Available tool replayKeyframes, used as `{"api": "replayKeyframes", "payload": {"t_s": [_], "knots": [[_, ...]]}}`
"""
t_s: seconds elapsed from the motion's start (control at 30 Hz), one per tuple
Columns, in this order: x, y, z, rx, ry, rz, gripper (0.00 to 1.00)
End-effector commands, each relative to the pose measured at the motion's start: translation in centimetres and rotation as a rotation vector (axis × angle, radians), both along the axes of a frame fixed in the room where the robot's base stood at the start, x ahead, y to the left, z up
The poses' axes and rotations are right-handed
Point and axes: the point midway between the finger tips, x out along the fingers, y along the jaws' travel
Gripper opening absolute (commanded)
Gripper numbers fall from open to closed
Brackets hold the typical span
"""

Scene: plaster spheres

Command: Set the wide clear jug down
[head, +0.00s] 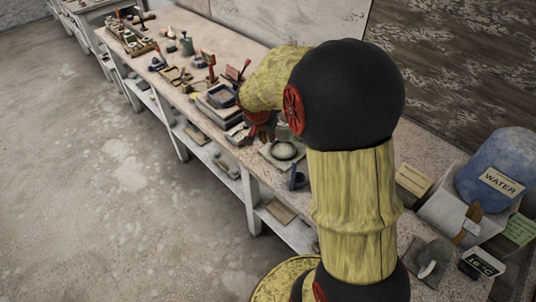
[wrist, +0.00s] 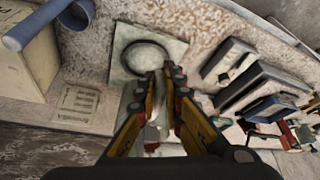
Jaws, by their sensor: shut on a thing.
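My gripper (wrist: 173,78) is shut, with its fingertips close together in the wrist view. A pale, see-through shape (wrist: 156,122) shows between and behind the fingers, and I take it for the wide clear jug. Its outline is mostly hidden by the fingers. In the head view my gripper (head: 262,130) is a small red and dark shape over the bench, and the jug is hard to make out. A dark ring (wrist: 145,57) lies on a pale square board (wrist: 172,48) just beyond the fingertips; whether the jug touches anything below cannot be told.
The long bench (head: 225,32) is crowded with small tools along its left part. Dark trays (wrist: 252,82) stand right of the board in the wrist view. A blue cup (head: 297,178) stands near the front edge. A blue water container (head: 497,165) stands at the right.

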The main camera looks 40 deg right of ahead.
Motion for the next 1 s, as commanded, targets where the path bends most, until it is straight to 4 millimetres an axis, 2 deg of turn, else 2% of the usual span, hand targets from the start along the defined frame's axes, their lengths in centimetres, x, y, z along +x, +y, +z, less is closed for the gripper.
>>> {"api": "replayKeyframes", "payload": {"t_s": [0.1,0.37,0.63,1.0], "knots": [[0.0,0.0,-2.2,0.0,0.002,0.001,0.0],[0.0,0.1,-4.5,0.0,0.0,0.002,0.0],[0.0,0.1,-8.3,0.0,0.002,0.003,0.0],[0.1,0.1,-8.7,0.0,-0.001,0.003,0.0]]}}
